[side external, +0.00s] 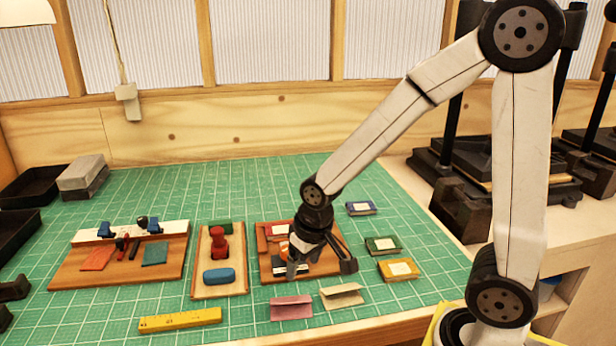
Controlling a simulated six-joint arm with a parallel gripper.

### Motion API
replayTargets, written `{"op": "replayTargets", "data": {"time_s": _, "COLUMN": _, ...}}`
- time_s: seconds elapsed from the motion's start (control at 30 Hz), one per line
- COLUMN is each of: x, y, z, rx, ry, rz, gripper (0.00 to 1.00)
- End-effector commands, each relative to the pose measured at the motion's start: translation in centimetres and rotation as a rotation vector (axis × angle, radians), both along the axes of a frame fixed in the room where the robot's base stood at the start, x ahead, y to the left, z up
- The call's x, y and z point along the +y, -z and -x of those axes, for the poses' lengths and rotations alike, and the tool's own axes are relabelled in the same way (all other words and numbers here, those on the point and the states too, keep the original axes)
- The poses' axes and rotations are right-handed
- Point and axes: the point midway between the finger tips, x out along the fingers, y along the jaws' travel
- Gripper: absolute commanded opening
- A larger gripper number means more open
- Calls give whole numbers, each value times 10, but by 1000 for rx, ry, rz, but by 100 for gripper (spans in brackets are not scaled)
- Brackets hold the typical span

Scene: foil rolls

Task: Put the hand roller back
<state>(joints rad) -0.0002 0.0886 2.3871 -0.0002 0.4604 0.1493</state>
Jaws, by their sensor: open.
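My gripper (320,266) is open, low over the right-hand wooden tray (266,274), pointing down with its fingers spread. Between and behind the fingers I see part of an orange item (284,250) and a small dark and white piece; the gripper hides much of them. I cannot tell for sure which item is the hand roller.
Small booklets or boxes in blue (361,208), green (383,245) and yellow (398,269) lie right of the gripper. Pink (291,307) and cream (341,295) folded cards and a yellow ruler (180,319) lie in front. Black presses (490,165) stand at right.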

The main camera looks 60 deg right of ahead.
Motion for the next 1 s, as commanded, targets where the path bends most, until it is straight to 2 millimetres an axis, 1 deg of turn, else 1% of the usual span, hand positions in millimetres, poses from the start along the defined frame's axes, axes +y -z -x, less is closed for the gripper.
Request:
{"op": "replayTargets", "data": {"time_s": 0.03, "x": 0, "y": 3, "z": 12, "rx": -5, "ry": -32, "rz": 6, "gripper": 84}}
{"op": "replayTargets", "data": {"time_s": 0.1, "x": 0, "y": 7, "z": 25, "rx": -14, "ry": -75, "rz": 16, "gripper": 84}}
{"op": "replayTargets", "data": {"time_s": 0.2, "x": 0, "y": 11, "z": 37, "rx": -22, "ry": -117, "rz": 26, "gripper": 84}}
{"op": "replayTargets", "data": {"time_s": 0.3, "x": 0, "y": 13, "z": 44, "rx": -26, "ry": -141, "rz": 31, "gripper": 84}}
{"op": "replayTargets", "data": {"time_s": 1.0, "x": 0, "y": 14, "z": 46, "rx": -26, "ry": -146, "rz": 32, "gripper": 84}}
